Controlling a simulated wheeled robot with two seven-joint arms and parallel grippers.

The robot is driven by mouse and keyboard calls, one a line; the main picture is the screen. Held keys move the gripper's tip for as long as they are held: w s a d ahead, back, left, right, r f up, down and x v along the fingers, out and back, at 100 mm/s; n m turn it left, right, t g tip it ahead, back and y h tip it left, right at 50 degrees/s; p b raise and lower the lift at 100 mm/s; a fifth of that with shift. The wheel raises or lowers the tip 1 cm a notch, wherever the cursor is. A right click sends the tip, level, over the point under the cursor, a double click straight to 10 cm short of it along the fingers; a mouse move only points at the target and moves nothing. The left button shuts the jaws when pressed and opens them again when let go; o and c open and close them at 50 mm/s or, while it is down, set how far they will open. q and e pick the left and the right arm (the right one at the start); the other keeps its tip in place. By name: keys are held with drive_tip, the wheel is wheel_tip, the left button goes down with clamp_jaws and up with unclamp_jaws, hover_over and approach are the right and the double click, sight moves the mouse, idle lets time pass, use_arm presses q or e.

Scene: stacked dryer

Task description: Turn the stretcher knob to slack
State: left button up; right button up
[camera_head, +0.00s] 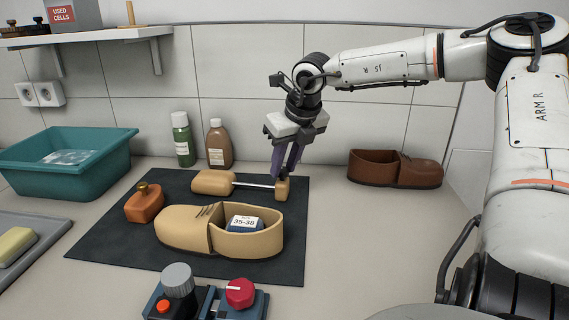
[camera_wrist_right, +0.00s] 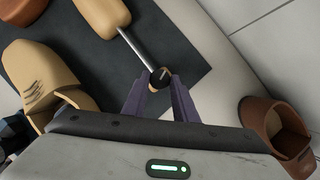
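The stretcher lies on the dark mat: a wooden toe block (camera_head: 213,182), a thin metal rod (camera_head: 252,185) and a wooden heel block (camera_head: 281,190). In the right wrist view, its small dark knob (camera_wrist_right: 160,75) with a white line shows at the heel end. My right gripper (camera_head: 283,174) points down at the heel block. In the wrist view its two purple fingers (camera_wrist_right: 159,84) stand on either side of the knob, very close to it. Whether they touch it I cannot tell. My left gripper is not in view.
A tan shoe (camera_head: 185,230) with a 35-38 label and an orange-brown bottle (camera_head: 144,204) are on the mat (camera_head: 120,254). A device with a red dial (camera_head: 240,292) stands in front. A brown shoe (camera_head: 415,172) is right; a teal basin (camera_head: 110,162) is left. Two bottles (camera_head: 218,145) stand behind.

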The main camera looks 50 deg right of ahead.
drive_tip(key=shift+c, duration=1.1)
